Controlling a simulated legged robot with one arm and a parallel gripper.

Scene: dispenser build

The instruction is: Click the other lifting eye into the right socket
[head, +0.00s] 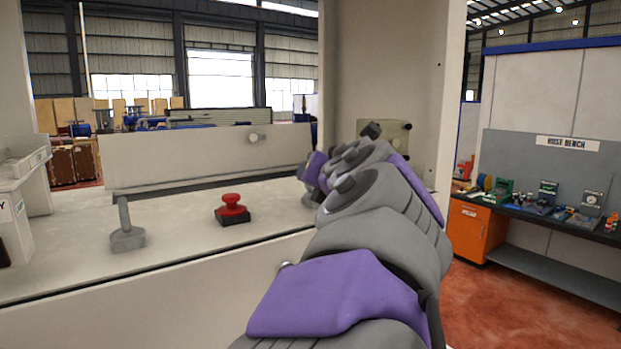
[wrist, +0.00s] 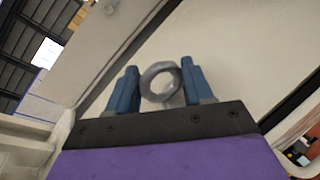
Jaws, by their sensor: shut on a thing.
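In the wrist view a grey metal lifting eye (wrist: 147,88) sits between the two blue fingers of my gripper (wrist: 160,70). The gripper is shut on it, and the ring faces the camera. A pale flat surface lies behind the ring. In the head view my purple and grey arm reaches over the right end of the pale machine top and hides the fingers and the eye. I cannot make out the right socket or the first lifting eye in either view.
A red mushroom button (head: 232,204) stands mid-top on the pale machine (head: 180,240). A grey post on a foot (head: 127,235) stands left of it. A raised panel (head: 200,160) with a round knob (head: 253,137) runs behind. A hose bench (head: 555,213) stands at the right.

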